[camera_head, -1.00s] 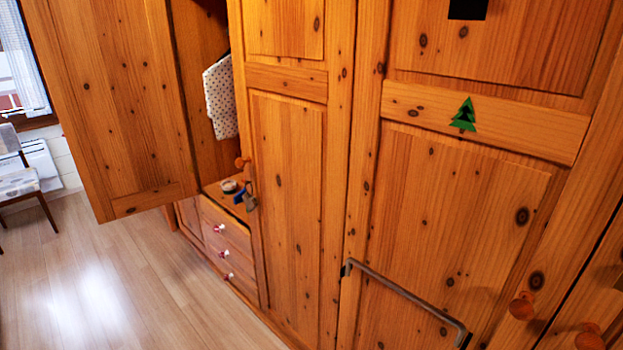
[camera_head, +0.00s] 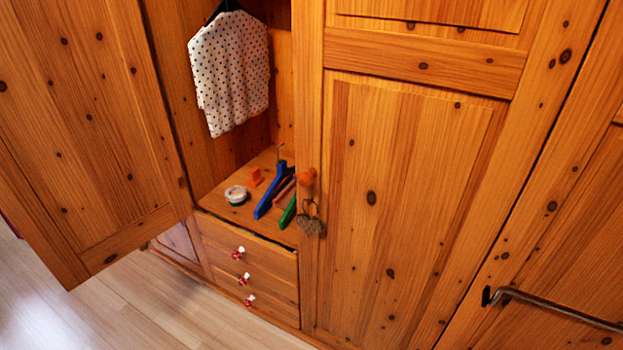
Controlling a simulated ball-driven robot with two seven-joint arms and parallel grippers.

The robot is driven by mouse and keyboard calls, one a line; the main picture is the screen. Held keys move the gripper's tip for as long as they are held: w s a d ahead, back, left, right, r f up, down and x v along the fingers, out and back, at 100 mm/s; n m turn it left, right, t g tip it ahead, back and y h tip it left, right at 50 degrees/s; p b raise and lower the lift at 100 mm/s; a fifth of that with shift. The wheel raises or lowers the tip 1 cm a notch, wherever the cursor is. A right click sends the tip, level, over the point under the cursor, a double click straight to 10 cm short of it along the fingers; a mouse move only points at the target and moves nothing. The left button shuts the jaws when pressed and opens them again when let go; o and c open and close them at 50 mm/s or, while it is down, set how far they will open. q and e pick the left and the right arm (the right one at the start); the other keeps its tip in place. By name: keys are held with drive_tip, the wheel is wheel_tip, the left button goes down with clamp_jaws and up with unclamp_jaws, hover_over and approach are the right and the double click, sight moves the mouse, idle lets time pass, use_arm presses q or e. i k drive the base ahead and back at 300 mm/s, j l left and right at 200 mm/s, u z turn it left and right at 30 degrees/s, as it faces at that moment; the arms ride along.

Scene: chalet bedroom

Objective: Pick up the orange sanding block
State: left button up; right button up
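A small orange block (camera_head: 255,177), which looks like the sanding block, sits on the wooden shelf (camera_head: 225,211) inside the open wardrobe section. It is near the back of the shelf, behind a round roll (camera_head: 236,195) and left of a blue tool (camera_head: 274,190). Neither of my grippers shows in the head view.
A green-handled tool (camera_head: 288,213) lies right of the blue one. A dotted white garment (camera_head: 229,70) hangs above the shelf. The open door (camera_head: 85,130) stands at left, a closed door (camera_head: 400,190) at right with an orange knob. Drawers (camera_head: 245,270) are below; floor is clear at lower left.

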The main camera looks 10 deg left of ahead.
sight(255, 178)
drive_tip(key=j, duration=0.5)
drive_tip(key=i+j, duration=0.15)
drive_tip(key=j, duration=0.9)
drive_tip(key=i, duration=0.05)
